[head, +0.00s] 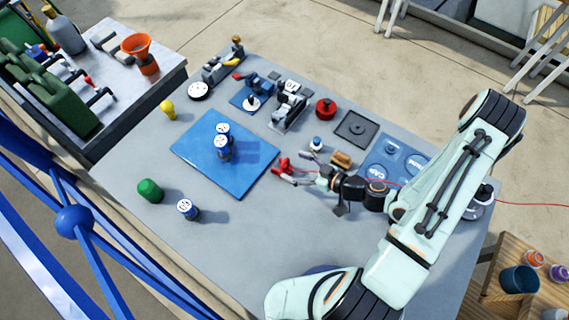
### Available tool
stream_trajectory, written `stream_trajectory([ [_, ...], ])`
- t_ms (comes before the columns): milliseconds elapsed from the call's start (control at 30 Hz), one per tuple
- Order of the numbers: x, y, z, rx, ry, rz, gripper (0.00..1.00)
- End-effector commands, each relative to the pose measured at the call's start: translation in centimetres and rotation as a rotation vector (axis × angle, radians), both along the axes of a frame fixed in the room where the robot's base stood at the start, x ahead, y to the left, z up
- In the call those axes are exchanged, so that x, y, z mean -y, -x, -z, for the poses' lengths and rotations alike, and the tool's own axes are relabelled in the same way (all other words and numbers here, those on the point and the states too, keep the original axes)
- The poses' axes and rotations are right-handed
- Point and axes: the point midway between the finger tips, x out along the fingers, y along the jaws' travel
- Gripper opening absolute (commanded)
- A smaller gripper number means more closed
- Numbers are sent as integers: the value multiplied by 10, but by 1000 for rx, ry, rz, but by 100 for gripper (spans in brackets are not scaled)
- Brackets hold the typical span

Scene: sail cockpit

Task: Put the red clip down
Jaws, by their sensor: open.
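A small red piece (284,165), which looks like the red clip, is by the right corner of the blue mat (240,185). My gripper (299,168) reaches in from the right with its fingers apart, one on the upper side and one on the lower side, just right of the red piece. The fingers seem to hold nothing. I cannot tell whether the lower finger touches the red piece, or whether the piece rests flat on the table.
A brown block (341,159) and a blue tray (397,157) lie beside my arm.

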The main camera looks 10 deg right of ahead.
Motion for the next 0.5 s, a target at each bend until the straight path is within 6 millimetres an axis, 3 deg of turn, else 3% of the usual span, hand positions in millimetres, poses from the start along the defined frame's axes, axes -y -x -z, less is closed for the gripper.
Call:
stream_trajectory([
  [200, -21, -19, 12, 0, 0, -4, 65],
  [500, -24, -24, 14, 0, 1, -1, 65],
])
